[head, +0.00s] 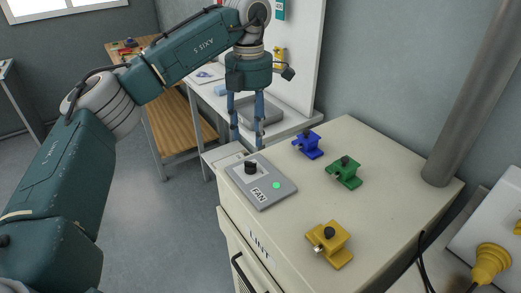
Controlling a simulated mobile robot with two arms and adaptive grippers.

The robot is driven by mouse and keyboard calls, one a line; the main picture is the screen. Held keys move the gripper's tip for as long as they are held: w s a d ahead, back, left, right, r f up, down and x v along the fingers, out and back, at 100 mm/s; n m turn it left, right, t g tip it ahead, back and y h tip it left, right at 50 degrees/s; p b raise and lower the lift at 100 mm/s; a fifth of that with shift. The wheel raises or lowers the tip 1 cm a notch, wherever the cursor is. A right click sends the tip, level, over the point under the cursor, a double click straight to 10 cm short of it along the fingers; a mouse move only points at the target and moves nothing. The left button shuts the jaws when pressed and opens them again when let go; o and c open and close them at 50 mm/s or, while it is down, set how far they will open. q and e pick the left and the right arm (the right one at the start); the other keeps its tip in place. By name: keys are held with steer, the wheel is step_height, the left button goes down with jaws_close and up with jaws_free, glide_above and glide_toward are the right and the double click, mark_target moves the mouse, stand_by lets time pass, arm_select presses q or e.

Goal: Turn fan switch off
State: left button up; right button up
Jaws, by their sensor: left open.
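The fan switch (251,168) is a black knob on a grey panel (267,196) labelled FAN, on top of a cream cabinet. A green light (276,185) shows on the panel, near the label. My left gripper (246,140) points downward with its fingers apart and nothing between them. In the picture it is just above and behind the knob; I cannot tell whether it touches anything. My right gripper is not in view.
A grey pipe (468,110) rises at the right. A wooden bench (172,125) and a grey tray (262,117) are behind.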

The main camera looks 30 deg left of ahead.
arm_select(q)
steer(key=p, duration=0.1)
glide_above(250, 162)
steer(key=f, duration=0.5)
steer(key=shift+s+f, duration=0.2)
steer(key=shift+s, duration=0.05)
steer(key=f, duration=0.3)
steer(key=shift+w+p, duration=0.2)
steer(key=shift+p, duration=0.15)
steer(key=shift+f, duration=0.9)
jaws_close()
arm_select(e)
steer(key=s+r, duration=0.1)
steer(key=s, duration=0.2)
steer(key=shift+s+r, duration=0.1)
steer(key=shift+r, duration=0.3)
